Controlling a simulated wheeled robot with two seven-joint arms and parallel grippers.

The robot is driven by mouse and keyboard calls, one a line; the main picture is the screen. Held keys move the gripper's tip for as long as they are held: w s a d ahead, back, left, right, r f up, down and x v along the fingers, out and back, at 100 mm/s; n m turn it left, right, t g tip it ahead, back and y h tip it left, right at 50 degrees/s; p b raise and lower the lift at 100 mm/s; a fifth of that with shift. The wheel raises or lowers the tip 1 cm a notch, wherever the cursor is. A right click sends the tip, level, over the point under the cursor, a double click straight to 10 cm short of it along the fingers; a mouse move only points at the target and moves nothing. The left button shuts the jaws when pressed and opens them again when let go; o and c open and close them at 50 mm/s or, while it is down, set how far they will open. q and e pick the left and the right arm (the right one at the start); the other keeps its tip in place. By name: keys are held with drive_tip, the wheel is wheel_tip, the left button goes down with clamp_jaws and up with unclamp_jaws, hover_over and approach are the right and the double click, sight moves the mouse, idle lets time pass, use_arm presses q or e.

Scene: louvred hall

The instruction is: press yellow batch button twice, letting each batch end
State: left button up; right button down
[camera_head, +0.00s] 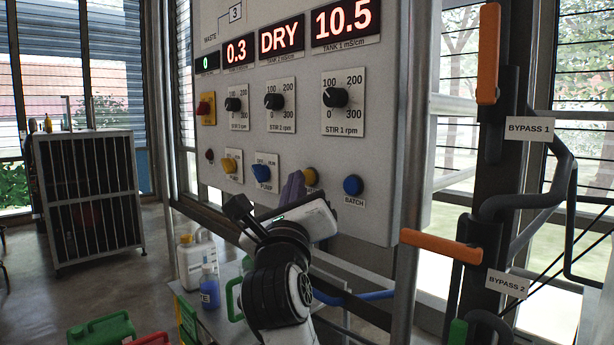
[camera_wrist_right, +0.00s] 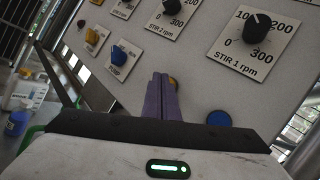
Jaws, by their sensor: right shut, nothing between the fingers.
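A yellow round button (camera_head: 311,177) sits low on the pale panel, left of a blue button (camera_head: 353,185). The legible BATCH label is under the blue button; any label under the yellow one is hidden by my gripper. My right gripper (camera_head: 293,184), with purple fingers, is shut and empty just left of the yellow button. I cannot tell whether the fingertips touch the button. My left gripper is not in view.
Displays above read 0, 0.3, DRY (camera_head: 280,39) and 10.5 (camera_head: 347,19). Stir knobs (camera_head: 335,97), a red button (camera_head: 205,108) and pump switches (camera_head: 262,172) share the panel. Orange-handled bypass levers (camera_head: 441,246) stand right. Bottles (camera_head: 197,262) stand below.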

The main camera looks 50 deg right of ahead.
drive_tip(key=shift+d, duration=0.35)
idle(0.7)
drive_tip(key=shift+a, duration=0.8)
drive_tip(key=shift+w+a+p, duration=0.15)
drive_tip(key=shift+w+a, duration=0.05)
drive_tip(key=shift+a, duration=1.05)
drive_tip(key=shift+w+a+p, duration=0.15)
drive_tip(key=shift+a, duration=1.1)
